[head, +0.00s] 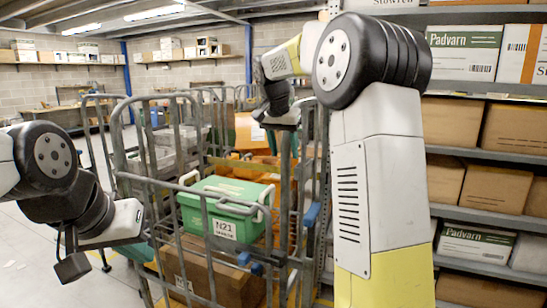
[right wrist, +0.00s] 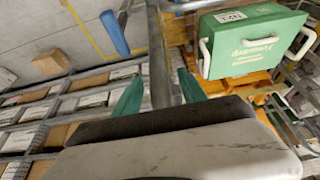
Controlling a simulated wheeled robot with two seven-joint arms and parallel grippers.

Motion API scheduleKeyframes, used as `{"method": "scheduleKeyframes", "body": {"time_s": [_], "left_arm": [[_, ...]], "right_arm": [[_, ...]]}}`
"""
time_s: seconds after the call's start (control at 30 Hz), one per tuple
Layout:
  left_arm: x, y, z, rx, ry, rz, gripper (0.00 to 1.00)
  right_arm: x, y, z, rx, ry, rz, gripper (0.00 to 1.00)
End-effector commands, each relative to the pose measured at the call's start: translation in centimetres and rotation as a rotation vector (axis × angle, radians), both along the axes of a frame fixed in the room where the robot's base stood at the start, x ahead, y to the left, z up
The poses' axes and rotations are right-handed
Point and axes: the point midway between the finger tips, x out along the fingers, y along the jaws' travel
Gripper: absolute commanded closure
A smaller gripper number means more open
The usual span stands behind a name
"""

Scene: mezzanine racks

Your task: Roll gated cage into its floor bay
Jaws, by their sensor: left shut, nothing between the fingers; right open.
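The grey barred cage (head: 150,183) stands in front of me in the head view. It holds a green crate (head: 215,197) labelled N21 above a brown carton (head: 190,270). My left gripper (head: 150,252) is shut and empty at the cage's left side; whether it touches the bars is unclear. My right arm reaches over the cage's right side, and its gripper (head: 284,119) is partly hidden at the upper bars. In the right wrist view, its open teal fingers (right wrist: 160,92) straddle a grey cage post (right wrist: 157,50); contact cannot be told. Yellow floor marking (right wrist: 88,30) shows beside the cage.
Shelving (head: 480,207) with cartons stands close on the right, beside my right arm. More cages and orange containers (head: 255,130) stand behind the cage. Open grey floor (head: 28,258) lies at the left. A blue part (right wrist: 115,33) sits near the post.

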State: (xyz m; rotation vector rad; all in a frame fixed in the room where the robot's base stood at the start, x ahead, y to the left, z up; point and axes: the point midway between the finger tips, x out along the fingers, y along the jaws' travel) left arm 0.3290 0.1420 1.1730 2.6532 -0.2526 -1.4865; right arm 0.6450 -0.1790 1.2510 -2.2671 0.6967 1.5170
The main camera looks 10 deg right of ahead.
Motion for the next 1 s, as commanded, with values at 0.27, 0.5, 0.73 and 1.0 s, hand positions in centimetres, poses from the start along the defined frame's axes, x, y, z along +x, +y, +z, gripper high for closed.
{"method": "scheduleKeyframes", "body": {"time_s": [0.27,0.5,0.73,1.0], "left_arm": [[0.0,0.0,0.0,0.000,0.000,0.000,1.00],[0.0,0.0,0.0,0.000,0.000,0.000,1.00],[0.0,0.0,0.0,0.000,0.000,0.000,1.00],[0.0,0.0,0.0,0.000,0.000,0.000,1.00]], "right_arm": [[0.9,-0.6,-2.6,0.001,-0.001,0.000,0.51],[0.9,-0.7,-2.8,0.001,-0.001,0.000,0.51],[0.9,-0.7,-2.7,0.001,-0.002,0.001,0.88],[0.9,-0.7,-2.7,0.001,-0.002,0.001,1.00]]}}
